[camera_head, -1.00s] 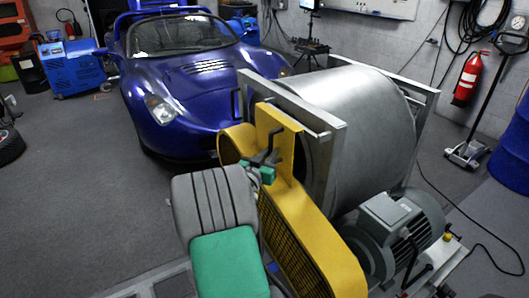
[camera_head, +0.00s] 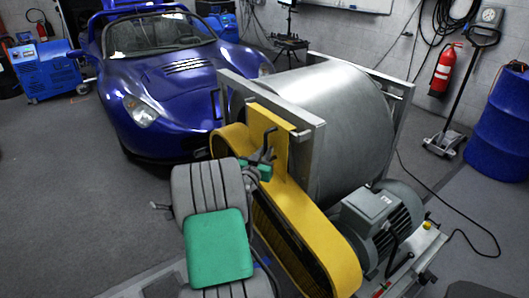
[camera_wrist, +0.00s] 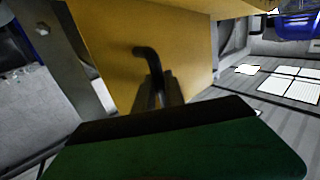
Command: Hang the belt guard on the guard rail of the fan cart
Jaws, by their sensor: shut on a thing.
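The yellow belt guard (camera_head: 305,228) is a long slanted housing with a flat upper plate and a black bent handle (camera_head: 268,148). The wrist view shows the handle (camera_wrist: 150,65) against the yellow plate (camera_wrist: 115,35). The guard stands upright in front of the fan cart's silver frame, whose top bar (camera_head: 258,92) looks like the guard rail. The plate's upper edge is close to this bar; I cannot tell whether it is hooked over or only in front.
The cart carries a big silver drum (camera_head: 355,115) and a grey motor (camera_head: 378,218) right of the guard. A blue car (camera_head: 170,85) stands behind at left. A blue barrel (camera_head: 500,125), a fire extinguisher (camera_head: 445,68) and a floor cable are at right.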

